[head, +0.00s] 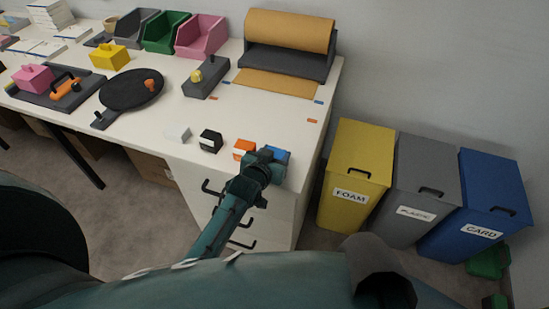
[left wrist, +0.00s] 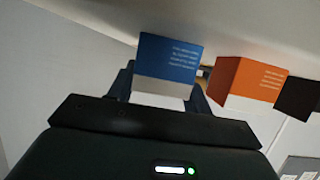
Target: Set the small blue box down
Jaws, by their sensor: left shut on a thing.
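The small blue box (head: 279,155) is at the front right part of the white worktop, close to the front edge. My left gripper (head: 264,160) is shut on it and partly covers it in the head view. In the left wrist view the blue box (left wrist: 168,60), with a white lower band, sits between the two fingers of my left gripper (left wrist: 163,88). I cannot tell whether its underside touches the worktop. My right gripper is not in view.
An orange box (head: 243,149) stands just left of the blue one, with a black box (head: 210,140) and a white box (head: 179,134) further left. Drawer handles are below the front edge. Yellow (head: 355,170), grey and blue bins stand to the right.

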